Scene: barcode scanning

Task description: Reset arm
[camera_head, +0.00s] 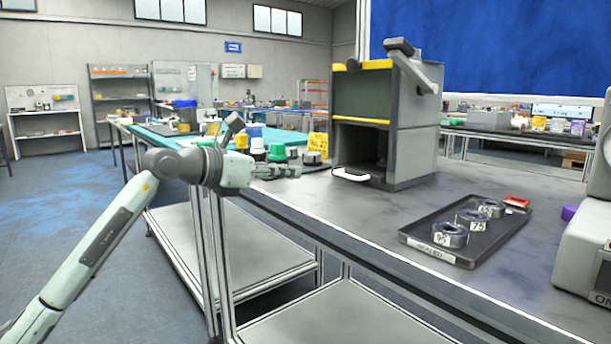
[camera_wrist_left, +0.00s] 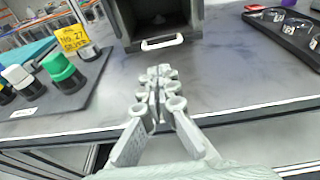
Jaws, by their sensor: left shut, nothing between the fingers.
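My left gripper (camera_head: 278,172) reaches in from the left in the head view, over the near left edge of the grey workbench (camera_head: 345,215). Its fingers are closed together and empty. In the left wrist view my left gripper (camera_wrist_left: 158,85) points over the bench edge toward a grey box with an open front (camera_wrist_left: 160,22). A white handle (camera_wrist_left: 162,42) is at the foot of the opening, apart from the fingertips. The grey box (camera_head: 410,125) also shows in the head view, with a dark door and yellow strips. My right gripper is not in view.
A black tray (camera_head: 420,238) with several numbered metal rings lies on the bench at right. Coloured-cap bottles, including a green one (camera_wrist_left: 62,72), stand on a dark mat with a yellow label (camera_wrist_left: 71,38). A grey machine (camera_head: 585,250) stands at the right edge. The middle bench surface is clear.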

